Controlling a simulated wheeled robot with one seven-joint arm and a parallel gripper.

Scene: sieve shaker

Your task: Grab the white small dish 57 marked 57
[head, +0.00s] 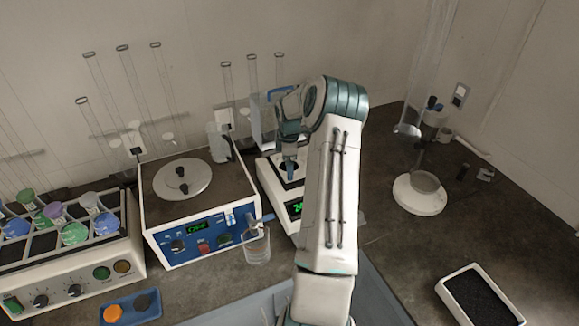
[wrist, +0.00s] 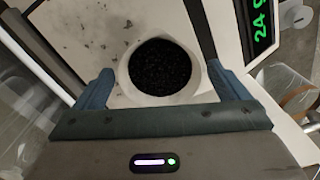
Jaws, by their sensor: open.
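A round white small dish (wrist: 124,78) filled with black grains sits on the pale top of the balance in the wrist view. No marking 57 can be read on it. My gripper (wrist: 165,88) is open, with one blue-grey finger to the left of the dish and one to the right. I cannot tell whether either finger touches it. In the head view my gripper (head: 290,172) points down over the balance (head: 295,207), and the dish cannot be made out clearly there.
Dark specks lie scattered on the balance top. A blue-fronted device with a round lid (head: 182,180) stands left of the balance, with a glass beaker (head: 257,246) in front. A tray of black grains (head: 478,296) lies at the front right. The counter between is mostly clear.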

